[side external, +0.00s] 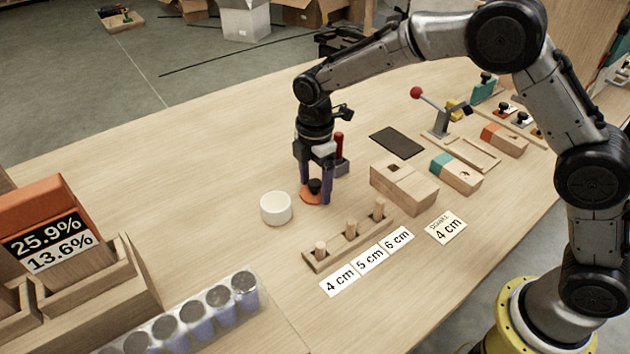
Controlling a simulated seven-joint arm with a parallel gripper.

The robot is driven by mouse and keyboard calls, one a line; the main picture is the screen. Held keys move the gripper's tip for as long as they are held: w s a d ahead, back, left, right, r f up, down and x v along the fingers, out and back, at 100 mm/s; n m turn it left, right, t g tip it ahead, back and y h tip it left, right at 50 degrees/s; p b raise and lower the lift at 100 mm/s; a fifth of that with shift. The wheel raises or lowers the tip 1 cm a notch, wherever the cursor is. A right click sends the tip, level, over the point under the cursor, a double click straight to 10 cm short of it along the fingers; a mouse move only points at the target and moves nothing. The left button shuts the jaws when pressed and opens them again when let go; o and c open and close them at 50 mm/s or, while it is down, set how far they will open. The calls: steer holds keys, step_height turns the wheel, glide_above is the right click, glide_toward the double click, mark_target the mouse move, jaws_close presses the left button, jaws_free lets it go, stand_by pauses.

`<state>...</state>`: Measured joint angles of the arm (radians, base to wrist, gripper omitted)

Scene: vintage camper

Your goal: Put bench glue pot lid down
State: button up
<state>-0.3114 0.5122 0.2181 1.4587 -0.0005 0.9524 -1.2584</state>
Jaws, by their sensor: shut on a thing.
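The glue pot lid (309,199) is an orange disc with a black knob. My gripper (316,192) points straight down and is shut on the lid's knob, one finger on each side. The lid looks flat and at or just above the bench top; I cannot tell whether it touches the wood. The white round glue pot (276,209) stands upright and open to the left of the lid, apart from it. The fingers hide part of the lid.
A peg rack (348,247) with three pegs stands in front, with size cards before it. A wooden block (404,187) and a dark mat (397,142) lie to the right. A red-handled thing (339,147) is close behind my gripper. The bench left of the pot is clear.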

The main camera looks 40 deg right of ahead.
mark_target(315, 182)
steer(key=o, duration=1.2)
steer(key=s+d+r+m+t, duration=0.1)
steer(key=s+d+r+m, duration=0.1)
steer(key=r, duration=0.7)
steer(key=s+d+r+m, duration=0.1)
steer(key=s+d+r, duration=0.15)
steer(key=r, duration=0.55)
steer(key=s+d+r+m+t, duration=0.25)
steer(key=s+d+m, duration=0.25)
steer(key=s, duration=0.4)
steer(key=s+d+f+m, duration=0.1)
steer(key=s+m, duration=0.2)
steer(key=s, duration=0.2)
steer(key=s+d+f+m+t, duration=0.1)
steer(key=s+d+m, duration=0.1)
steer(key=s, duration=0.4)
steer(key=s+d+f+m+t, duration=0.1)
steer(key=s+d+m, duration=0.1)
steer(key=s+m, duration=0.3)
steer(key=shift+s+d+f, duration=0.25)
steer(key=shift+s+f, duration=0.05)
steer(key=shift+f, duration=0.1)
